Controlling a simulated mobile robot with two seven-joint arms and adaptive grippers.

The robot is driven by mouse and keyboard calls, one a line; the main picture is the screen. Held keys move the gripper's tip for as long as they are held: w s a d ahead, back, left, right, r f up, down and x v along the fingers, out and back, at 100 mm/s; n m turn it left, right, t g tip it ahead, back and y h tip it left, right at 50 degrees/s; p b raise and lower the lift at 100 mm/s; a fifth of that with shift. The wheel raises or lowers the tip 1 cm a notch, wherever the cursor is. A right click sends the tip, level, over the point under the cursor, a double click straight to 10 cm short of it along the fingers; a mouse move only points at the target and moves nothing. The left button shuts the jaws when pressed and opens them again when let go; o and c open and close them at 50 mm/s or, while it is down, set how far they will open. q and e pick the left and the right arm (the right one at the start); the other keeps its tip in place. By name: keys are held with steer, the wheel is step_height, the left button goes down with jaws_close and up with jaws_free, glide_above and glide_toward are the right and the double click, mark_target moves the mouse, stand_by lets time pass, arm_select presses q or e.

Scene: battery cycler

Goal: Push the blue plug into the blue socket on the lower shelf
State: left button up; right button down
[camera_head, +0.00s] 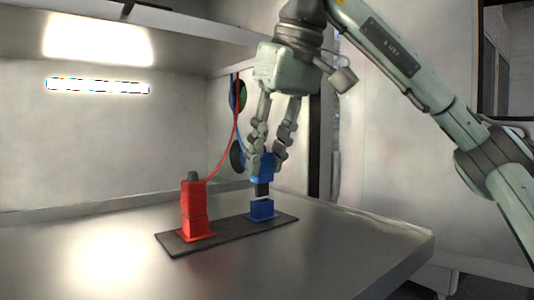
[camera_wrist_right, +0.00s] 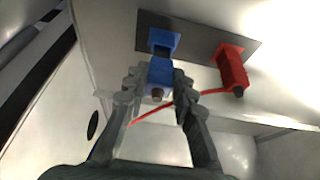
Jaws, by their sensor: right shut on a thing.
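My right gripper (camera_head: 268,160) comes down from above and is shut on the blue plug (camera_head: 263,172). The plug is upright, its dark lower end just above the blue socket (camera_head: 262,210), with a small gap showing. In the right wrist view my right gripper (camera_wrist_right: 155,80) has its fingers on both sides of the blue plug (camera_wrist_right: 159,75), and the blue socket (camera_wrist_right: 158,37) lies just beyond it. The socket is fixed on a dark base plate (camera_head: 228,233) on the metal shelf. My left gripper is in neither view.
A red plug and socket (camera_head: 195,210) stand on the same plate, left of the blue socket; a red cable (camera_head: 231,150) runs up from there to the wall behind. An upper shelf (camera_head: 180,42) hangs above. The lower shelf (camera_head: 340,250) is clear at front and right.

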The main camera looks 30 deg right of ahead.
steer(key=shift+f+b, duration=0.4)
steer(key=shift+f, duration=1)
stand_by(1.6)
steer(key=c, duration=1.2)
jaws_free()
steer(key=v, duration=1.2)
steer(key=shift+r, duration=0.1)
